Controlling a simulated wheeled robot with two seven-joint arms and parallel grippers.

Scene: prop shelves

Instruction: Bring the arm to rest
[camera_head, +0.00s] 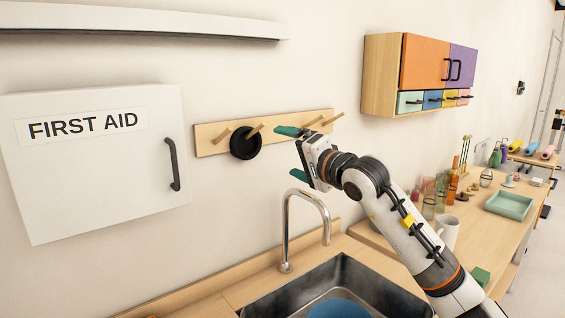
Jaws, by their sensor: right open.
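My right arm (400,225) reaches up from the lower right, over the counter and sink. My right gripper (290,153) is at its upper end, with its two green fingertips spread wide apart, one above the other. It is open and holds nothing. The fingers point left toward the wall area with the wooden peg rack (292,126). A round black object (245,143) hangs on a peg of the rack, to the left of the gripper and apart from it in the picture. My left gripper is not in view.
A faucet (327,221) rises beside the metal sink (260,308), below the gripper. A white first aid cabinet (95,190) is at left, and a coloured wall cabinet (383,78) at upper right. Bottles, a white mug (447,232) and a green tray (510,204) stand on the right counter.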

